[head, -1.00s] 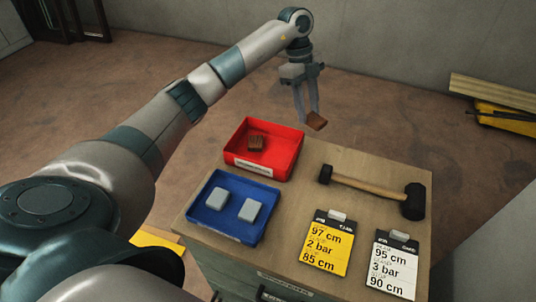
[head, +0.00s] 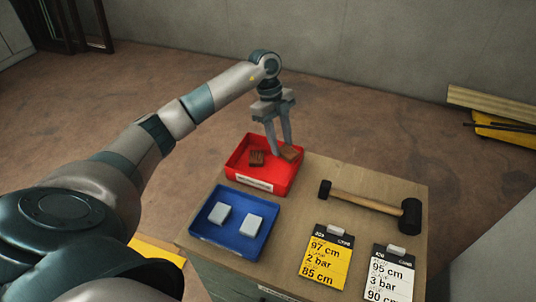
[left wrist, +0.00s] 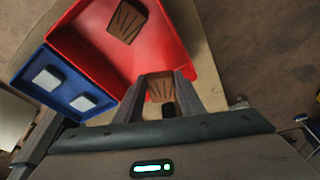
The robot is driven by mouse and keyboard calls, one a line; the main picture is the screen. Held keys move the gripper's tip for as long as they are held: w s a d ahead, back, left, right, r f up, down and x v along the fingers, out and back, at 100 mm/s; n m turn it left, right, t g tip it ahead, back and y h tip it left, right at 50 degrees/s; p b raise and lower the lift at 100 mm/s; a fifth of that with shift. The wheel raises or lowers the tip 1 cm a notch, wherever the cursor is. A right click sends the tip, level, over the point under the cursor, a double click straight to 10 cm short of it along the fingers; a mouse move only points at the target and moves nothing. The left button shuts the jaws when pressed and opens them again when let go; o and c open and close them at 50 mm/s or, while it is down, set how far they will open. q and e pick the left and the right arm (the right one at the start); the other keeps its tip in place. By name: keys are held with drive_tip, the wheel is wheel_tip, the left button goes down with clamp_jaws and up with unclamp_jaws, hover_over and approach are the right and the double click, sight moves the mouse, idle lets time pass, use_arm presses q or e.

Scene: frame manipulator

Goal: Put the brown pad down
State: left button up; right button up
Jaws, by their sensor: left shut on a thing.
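My left gripper (head: 281,152) is shut on a brown pad (head: 291,153) at the right side of the red tray (head: 243,181). In the left wrist view the held pad (left wrist: 160,88) sits between the two fingers, over the red tray (left wrist: 175,35). I cannot tell whether the held pad touches the tray. A second brown pad (head: 257,158) lies in the left part of the red tray and also shows in the left wrist view (left wrist: 126,20). My right gripper is not in view.
A blue tray (head: 232,251) with two light grey pads stands in front of the red tray. A hammer (head: 365,202), a yellow card (head: 326,257) and a white card (head: 391,275) lie on the right of the tabletop (head: 300,205).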

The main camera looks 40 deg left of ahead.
use_arm(q)
drive_tip(key=s+a+f, duration=0.1)
drive_tip(key=s+a+f+p, duration=0.1)
drive_tip(key=s, duration=0.1)
drive_tip(key=shift+a+f, duration=0.15)
drive_tip(key=shift+a, duration=0.15)
drive_tip(key=shift+f, duration=0.15)
wheel_tip(320, 180, down, 3)
drive_tip(key=shift+r+p, duration=0.2)
drive_tip(key=shift+p, duration=0.65)
drive_tip(key=shift+f, duration=0.6)
drive_tip(key=o, duration=1)
drive_tip(key=shift+o, duration=0.2)
drive_tip(key=shift+r, duration=0.1)
